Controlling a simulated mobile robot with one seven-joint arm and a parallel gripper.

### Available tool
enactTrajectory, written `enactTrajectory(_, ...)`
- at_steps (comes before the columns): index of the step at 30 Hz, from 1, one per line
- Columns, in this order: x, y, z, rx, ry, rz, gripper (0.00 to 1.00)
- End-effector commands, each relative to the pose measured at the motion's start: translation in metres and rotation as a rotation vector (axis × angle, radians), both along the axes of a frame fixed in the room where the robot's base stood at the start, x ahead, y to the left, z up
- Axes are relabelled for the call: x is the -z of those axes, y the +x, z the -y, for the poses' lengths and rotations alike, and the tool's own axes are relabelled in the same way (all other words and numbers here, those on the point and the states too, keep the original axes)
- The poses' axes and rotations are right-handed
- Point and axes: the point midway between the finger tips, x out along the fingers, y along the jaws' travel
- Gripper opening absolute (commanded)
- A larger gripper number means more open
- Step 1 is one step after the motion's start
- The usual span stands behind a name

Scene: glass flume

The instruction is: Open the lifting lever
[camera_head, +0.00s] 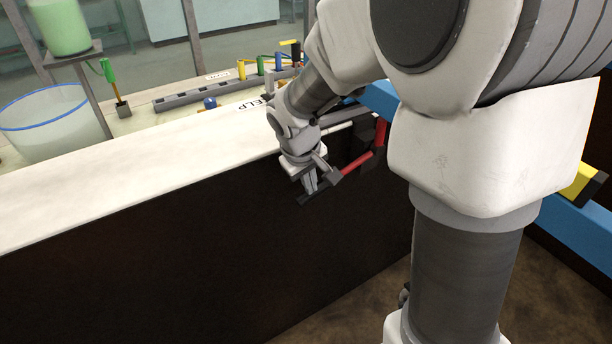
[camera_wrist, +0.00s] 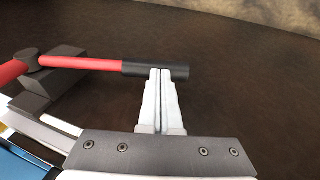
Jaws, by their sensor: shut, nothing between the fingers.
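The lever has a red arm (camera_head: 358,163) with a black grip at its free end. It sits on the dark front face of the counter, just below the white top, and part of it is behind my arm. In the wrist view the red arm (camera_wrist: 90,64) runs from a dark block at left to the black grip (camera_wrist: 182,72). My gripper (camera_head: 309,188) is shut and empty beside the black grip. In the wrist view my gripper's closed fingertips (camera_wrist: 159,72) overlap the grip; I cannot tell whether they touch it.
The white counter top (camera_head: 130,183) runs above the dark panel (camera_head: 150,270). A blue beam (camera_head: 575,235) crosses at right behind my arm. Small coloured levers (camera_head: 262,64), a green tank (camera_head: 60,25) and a clear basin (camera_head: 50,125) stand behind. The panel front at left is clear.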

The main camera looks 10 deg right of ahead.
Motion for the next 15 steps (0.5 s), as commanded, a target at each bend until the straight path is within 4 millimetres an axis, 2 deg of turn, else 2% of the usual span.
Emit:
enactTrajectory(5,0.006,0.000,0.000,0.000,0.000,-0.001,0.00)
enactTrajectory(15,0.047,0.002,0.007,0.000,0.001,-0.001,0.00)
